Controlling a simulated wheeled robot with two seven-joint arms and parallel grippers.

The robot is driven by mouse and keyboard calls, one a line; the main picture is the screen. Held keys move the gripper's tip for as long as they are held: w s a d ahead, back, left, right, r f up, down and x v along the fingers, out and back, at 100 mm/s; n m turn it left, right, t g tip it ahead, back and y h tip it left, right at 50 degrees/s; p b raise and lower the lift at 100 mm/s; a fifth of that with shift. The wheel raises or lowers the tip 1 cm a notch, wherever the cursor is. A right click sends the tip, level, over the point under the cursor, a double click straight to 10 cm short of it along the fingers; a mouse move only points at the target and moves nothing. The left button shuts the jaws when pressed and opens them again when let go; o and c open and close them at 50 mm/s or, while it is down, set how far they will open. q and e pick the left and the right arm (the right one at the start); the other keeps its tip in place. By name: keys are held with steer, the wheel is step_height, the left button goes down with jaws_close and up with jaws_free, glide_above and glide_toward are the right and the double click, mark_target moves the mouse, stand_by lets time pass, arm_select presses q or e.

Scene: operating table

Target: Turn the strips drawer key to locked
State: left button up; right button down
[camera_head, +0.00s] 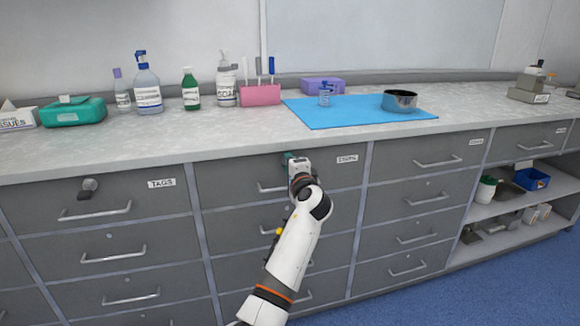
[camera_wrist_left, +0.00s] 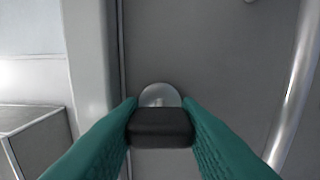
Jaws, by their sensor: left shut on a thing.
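The strips drawer (camera_head: 232,178) is in the upper row of the grey cabinet, with a label (camera_head: 347,159) at its right that is hard to read. My left gripper (camera_head: 287,159) reaches its front near the top edge and hides the lock in the head view. In the left wrist view the teal fingers (camera_wrist_left: 160,128) are shut on the black head of the key (camera_wrist_left: 160,130), one finger on each side. The key sits at a round silver lock (camera_wrist_left: 159,95) on the drawer front. Its head lies crosswise in this view. My right gripper is not in view.
Bar handles stick out from the drawers; the strips drawer handle (camera_wrist_left: 297,90) runs close to the right finger. Another key (camera_head: 89,187) is in the tags drawer. Bottles, a blue mat (camera_head: 350,112) and a metal bowl (camera_head: 399,100) stand on the counter. Open shelves are at the right.

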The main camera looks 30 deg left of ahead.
arm_select(q)
steer(key=o, duration=1)
